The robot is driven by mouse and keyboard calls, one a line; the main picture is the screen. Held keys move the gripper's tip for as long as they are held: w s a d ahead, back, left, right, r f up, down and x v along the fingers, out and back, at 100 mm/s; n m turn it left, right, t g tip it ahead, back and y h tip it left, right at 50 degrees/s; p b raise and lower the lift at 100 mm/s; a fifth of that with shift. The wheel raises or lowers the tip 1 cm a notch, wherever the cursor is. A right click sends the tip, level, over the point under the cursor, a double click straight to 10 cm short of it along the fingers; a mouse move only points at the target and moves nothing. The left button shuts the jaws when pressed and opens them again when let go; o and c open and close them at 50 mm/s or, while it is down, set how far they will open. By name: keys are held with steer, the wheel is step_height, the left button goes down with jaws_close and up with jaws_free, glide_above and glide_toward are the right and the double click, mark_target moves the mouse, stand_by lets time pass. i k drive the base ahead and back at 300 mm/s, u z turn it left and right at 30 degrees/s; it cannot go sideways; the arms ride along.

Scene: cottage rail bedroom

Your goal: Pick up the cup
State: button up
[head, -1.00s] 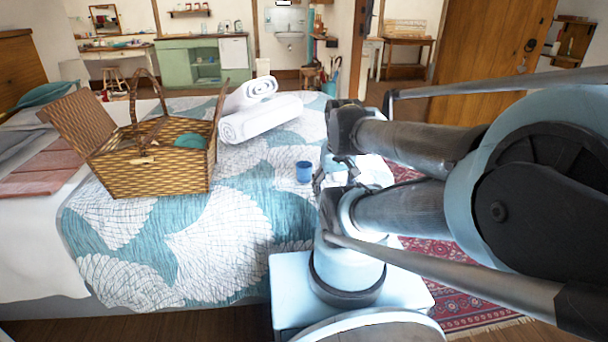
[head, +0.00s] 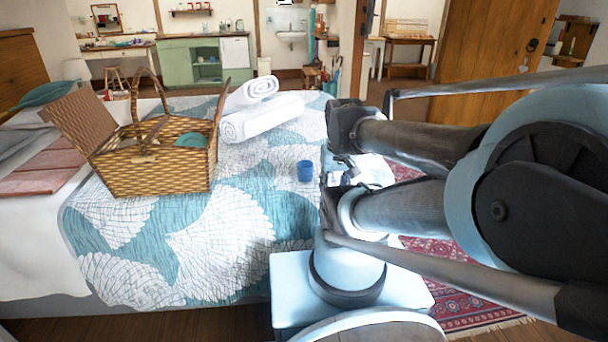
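A small blue cup (head: 305,172) stands upright on the teal and white quilt of the bed (head: 215,250), near its right side. My gripper (head: 338,172) shows only in part, as dark pieces just right of the cup and below my arm's dark joint. A narrow strip of quilt shows between it and the cup, so they look apart. My arm links hide most of the gripper, and its fingers cannot be made out clearly. The cup is not in its grasp.
An open wicker picnic basket (head: 150,175) with a tall handle stands on the bed at left. Rolled white towels (head: 262,122) lie behind the cup. The quilt in front of the cup is clear. A red patterned rug (head: 465,303) lies on the floor at right.

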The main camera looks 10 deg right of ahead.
mark_target(305, 172)
steer(key=u, duration=2.95)
steer(key=k, duration=1.3)
steer(key=z, duration=2.3)
